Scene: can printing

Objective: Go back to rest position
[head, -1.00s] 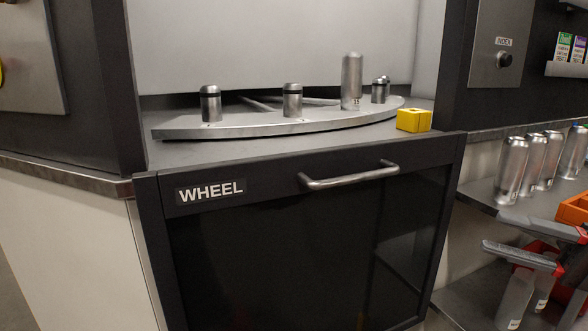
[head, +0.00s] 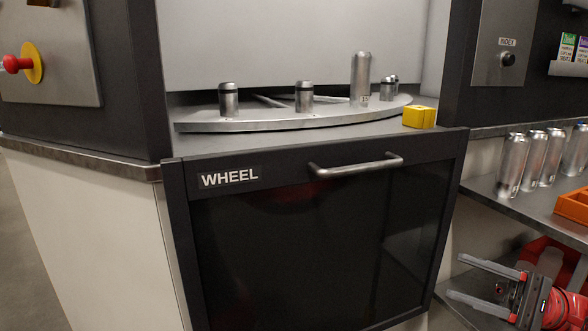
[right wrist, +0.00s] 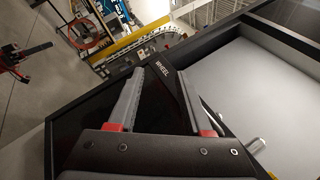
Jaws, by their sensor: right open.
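My right gripper (head: 452,275) is low at the right of the head view, in front of the lower shelf. Its two grey fingers are spread apart and point left, with nothing between them. In the right wrist view the same gripper (right wrist: 160,75) is open and empty, with the WHEEL front beyond its fingers. My left gripper does not show clearly in either view.
A silver can (head: 361,75) stands upright on the curved wheel plate (head: 270,122). A yellow block (head: 420,117) sits beside it. Several cans (head: 512,163) and an orange bin (head: 572,207) are on the right shelf. The cabinet handle (head: 356,166) sticks out.

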